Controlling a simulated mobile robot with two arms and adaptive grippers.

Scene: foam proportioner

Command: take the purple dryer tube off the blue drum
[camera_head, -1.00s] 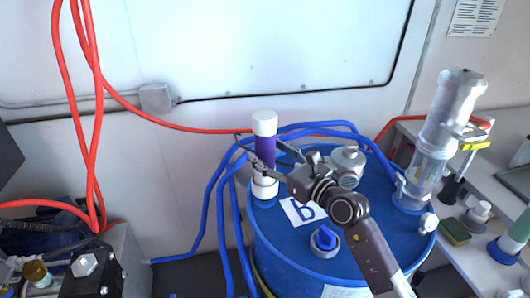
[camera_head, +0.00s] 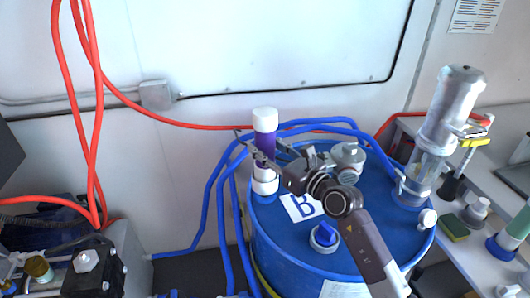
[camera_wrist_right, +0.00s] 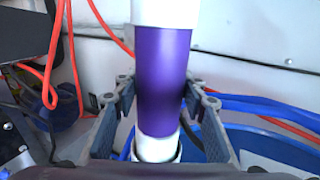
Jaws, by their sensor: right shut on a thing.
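The purple dryer tube (camera_head: 263,144), with a white top cap and a white lower end, stands upright at the rear left of the blue drum (camera_head: 285,243). My right gripper (camera_head: 262,156) reaches in from the front right and is shut around the purple section. In the right wrist view the purple tube (camera_wrist_right: 162,80) is between the fingers. Its narrower white lower end meets a white collar (camera_wrist_right: 157,149); whether it is clear of the collar I cannot tell. The white collar also shows on the drum top in the head view (camera_head: 265,187). My left gripper is not in view.
On the drum are a grey-white cap fitting (camera_head: 348,158), a blue-topped plug (camera_head: 325,236), a label with a letter (camera_head: 301,206) and a tall clear cylinder (camera_head: 440,135). Blue hoses (camera_head: 209,205) run beside and behind the drum. Red hoses (camera_head: 93,120) hang at left.

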